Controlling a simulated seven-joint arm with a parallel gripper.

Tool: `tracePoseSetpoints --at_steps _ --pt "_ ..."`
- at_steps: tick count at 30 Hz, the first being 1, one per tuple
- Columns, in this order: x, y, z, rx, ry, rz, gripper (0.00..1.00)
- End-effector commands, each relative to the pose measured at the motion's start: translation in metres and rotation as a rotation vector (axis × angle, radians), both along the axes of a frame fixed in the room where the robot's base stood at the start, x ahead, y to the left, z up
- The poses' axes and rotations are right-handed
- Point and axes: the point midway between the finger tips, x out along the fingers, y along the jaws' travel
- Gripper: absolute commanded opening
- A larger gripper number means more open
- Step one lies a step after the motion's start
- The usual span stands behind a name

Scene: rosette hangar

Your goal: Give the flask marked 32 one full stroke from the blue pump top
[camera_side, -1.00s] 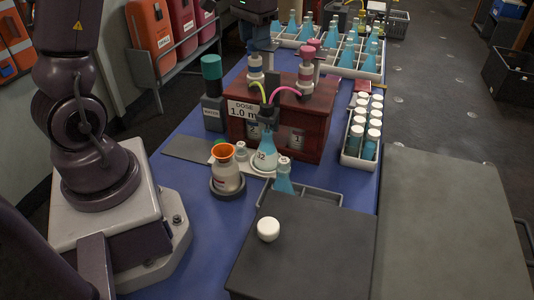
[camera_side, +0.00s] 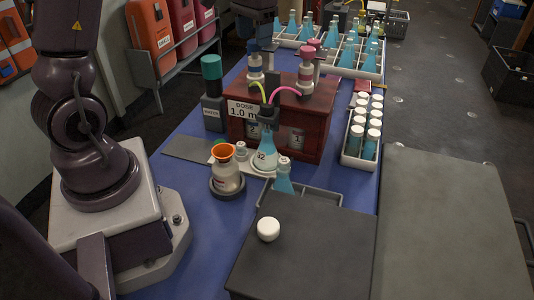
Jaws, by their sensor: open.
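The flask marked 32 (camera_side: 266,158) stands upright on a pale plate in front of the red-brown dosing box (camera_side: 315,120), with blue liquid inside. A green tube and a pink tube arch to a dark holder at its neck. The blue pump top (camera_side: 253,47) is on the box's back left, and the pink pump top (camera_side: 306,52) is to its right. My gripper (camera_side: 261,28) is open above the blue pump top, partly cut off by the upper edge. Whether it touches the pump is too small to tell.
An orange-mouthed bottle (camera_side: 228,180) stands left of the flask, a teal-capped bottle (camera_side: 212,90) left of the box. Another blue flask (camera_side: 284,178) stands front right. A rack of white-capped vials (camera_side: 345,155) is right. A white cap (camera_side: 268,229) lies on the dark front box (camera_side: 305,255).

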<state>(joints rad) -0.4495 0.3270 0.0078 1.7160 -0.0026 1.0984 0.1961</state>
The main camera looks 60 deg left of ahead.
Motion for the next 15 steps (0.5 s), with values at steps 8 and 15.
tracePoseSetpoints --at_steps 8,15 --pt "0.001 0.0 0.024 0.001 -0.003 0.0 0.57" --pt "0.0 0.0 0.043 0.001 -0.002 0.0 0.57"
